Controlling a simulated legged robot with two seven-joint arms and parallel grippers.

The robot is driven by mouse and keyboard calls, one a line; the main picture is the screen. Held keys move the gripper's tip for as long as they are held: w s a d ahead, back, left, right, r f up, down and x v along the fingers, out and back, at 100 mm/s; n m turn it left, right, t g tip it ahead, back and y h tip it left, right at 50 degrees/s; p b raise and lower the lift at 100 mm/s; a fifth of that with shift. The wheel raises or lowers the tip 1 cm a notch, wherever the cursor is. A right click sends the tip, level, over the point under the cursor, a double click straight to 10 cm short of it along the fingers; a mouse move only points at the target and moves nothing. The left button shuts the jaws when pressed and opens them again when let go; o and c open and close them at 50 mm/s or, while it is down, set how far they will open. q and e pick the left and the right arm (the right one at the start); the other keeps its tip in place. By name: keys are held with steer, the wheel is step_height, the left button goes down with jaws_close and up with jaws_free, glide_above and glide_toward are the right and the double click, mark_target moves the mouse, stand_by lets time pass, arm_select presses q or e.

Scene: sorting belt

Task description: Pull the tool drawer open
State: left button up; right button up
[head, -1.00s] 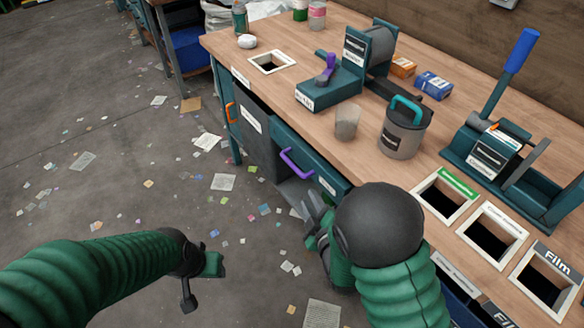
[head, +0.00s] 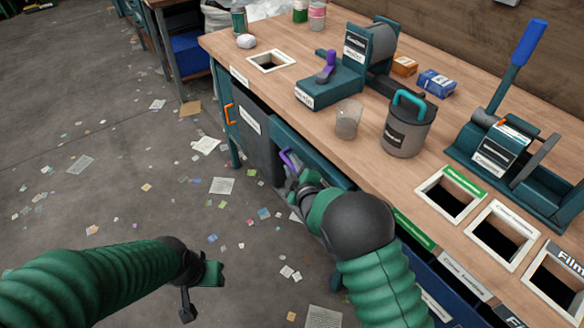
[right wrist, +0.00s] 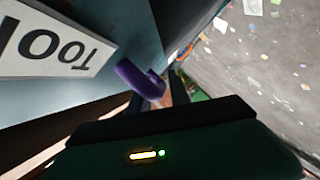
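The tool drawer (head: 318,167) is a teal front under the workbench top and looks closed. Its purple handle (head: 286,158) sits at the drawer's left part. In the right wrist view the purple handle (right wrist: 138,78) is close ahead, beside an upside-down label (right wrist: 48,45) reading "Tool". My right gripper (head: 290,178) is at the handle, its fingers overlapping the handle's lower end in the head view. Whether the fingers are closed around it is hidden. My left gripper (head: 200,290) is open and empty over the floor at the lower left.
The wooden workbench (head: 290,105) carries a grey canister (head: 405,135), a clear cup (head: 348,120), presses and framed openings. Paper scraps litter the open floor (head: 130,150).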

steer(key=shift+a, duration=0.1)
jaws_close()
stand_by(1.3)
